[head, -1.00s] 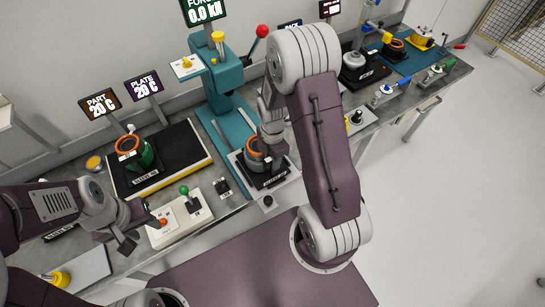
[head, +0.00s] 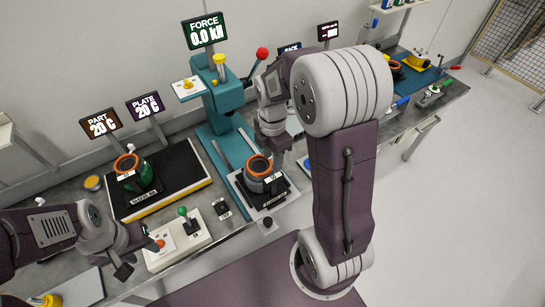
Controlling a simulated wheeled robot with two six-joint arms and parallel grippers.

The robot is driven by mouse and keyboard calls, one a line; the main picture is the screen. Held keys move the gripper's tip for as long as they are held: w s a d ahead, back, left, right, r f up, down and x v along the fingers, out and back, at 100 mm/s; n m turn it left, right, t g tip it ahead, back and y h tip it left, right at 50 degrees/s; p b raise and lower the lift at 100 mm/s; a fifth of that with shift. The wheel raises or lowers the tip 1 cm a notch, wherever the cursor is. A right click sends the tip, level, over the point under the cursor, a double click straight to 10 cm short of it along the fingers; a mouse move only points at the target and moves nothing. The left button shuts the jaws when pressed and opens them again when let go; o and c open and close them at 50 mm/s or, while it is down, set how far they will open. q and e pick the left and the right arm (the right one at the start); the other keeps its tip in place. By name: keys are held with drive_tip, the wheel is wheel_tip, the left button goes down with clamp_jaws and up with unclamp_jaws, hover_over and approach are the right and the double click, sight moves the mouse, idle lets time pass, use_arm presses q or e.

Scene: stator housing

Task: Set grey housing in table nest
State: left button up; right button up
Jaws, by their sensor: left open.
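The grey housing (head: 257,184) stands upright with an orange-brown ring at its top, on a black labelled nest block (head: 284,197) at the foot of the teal press. Its lower edge is partly hidden, so I cannot tell how deep it sits. My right gripper (head: 276,148) is above and slightly to the right of the housing, apart from it. Its fingers are not clear enough to show their opening. My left gripper (head: 127,264) is open and empty at the front left, beside the button box and far from the housing.
A green housing (head: 134,176) with an orange ring stands on the black heating plate (head: 180,170). The teal press (head: 223,105) rises behind the grey housing. A lever box (head: 178,238) is in front. My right arm hides part of the right bench.

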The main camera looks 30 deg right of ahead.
drive_tip(key=s+a+f+m, duration=0.1)
drive_tip(key=s+m, duration=0.3)
drive_tip(key=m, duration=0.5)
drive_tip(key=s+a+f+m+t, duration=0.1)
drive_tip(key=s+a+f+m, duration=0.1)
drive_tip(key=m, duration=0.8)
drive_tip(key=shift+s+a, duration=0.9)
drive_tip(key=shift+s, duration=0.2)
